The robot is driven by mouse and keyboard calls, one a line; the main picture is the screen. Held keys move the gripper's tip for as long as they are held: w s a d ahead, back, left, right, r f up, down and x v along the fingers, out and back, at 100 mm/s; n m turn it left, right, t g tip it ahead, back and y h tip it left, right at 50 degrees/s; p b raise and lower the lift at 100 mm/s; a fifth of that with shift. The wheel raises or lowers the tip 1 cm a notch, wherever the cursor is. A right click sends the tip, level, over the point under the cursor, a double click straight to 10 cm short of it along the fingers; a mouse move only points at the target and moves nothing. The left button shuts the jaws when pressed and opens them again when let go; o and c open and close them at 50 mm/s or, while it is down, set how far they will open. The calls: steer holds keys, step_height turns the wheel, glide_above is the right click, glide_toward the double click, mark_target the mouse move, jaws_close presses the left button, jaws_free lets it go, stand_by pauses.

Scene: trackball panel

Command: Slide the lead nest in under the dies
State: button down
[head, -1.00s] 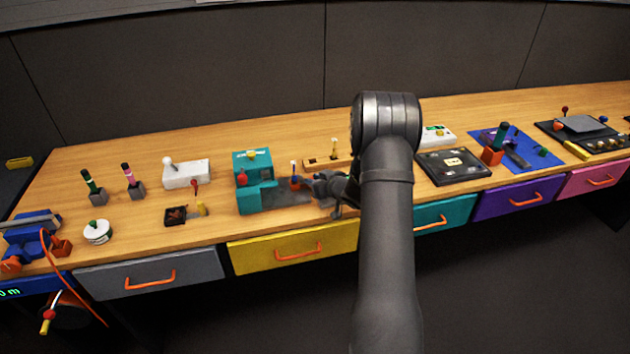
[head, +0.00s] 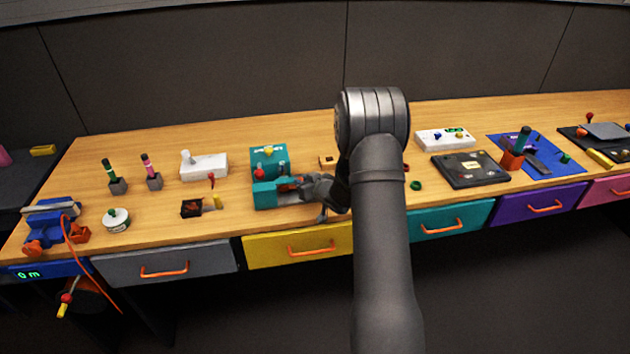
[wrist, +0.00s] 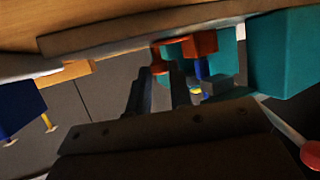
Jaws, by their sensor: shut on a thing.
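The teal press (head: 268,158) stands near the middle of the bench, with a red knob (head: 259,174) and a lower front part facing right. The orange-red lead nest (head: 289,184) is at the right side of the press, low down by its opening. My gripper (head: 304,184) reaches in from the right and is shut on the nest. In the wrist view the two dark fingers (wrist: 160,78) point at the orange-red block (wrist: 200,43), with a blue post beside it and teal press walls (wrist: 285,52) to the right. I cannot make out the dies clearly.
A small dark tray (head: 192,207) and a white box (head: 205,166) stand left of the press. My arm hides the bench to its right. A black panel (head: 470,168) lies beyond it. The bench's front edge, above the yellow drawer (head: 298,246), is close to the press.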

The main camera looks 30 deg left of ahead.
steer(key=shift+s+a+r, duration=0.1)
steer(key=shift+s+a, duration=0.1)
steer(key=c, duration=1.3)
jaws_free()
steer(key=shift+s, duration=0.1)
steer(key=shift+d, duration=0.15)
steer(key=shift+d+r, duration=0.15)
steer(key=shift+d, duration=0.15)
steer(key=v, duration=1.6)
steer(key=shift+s+d+r, duration=0.1)
steer(key=shift+s, duration=0.15)
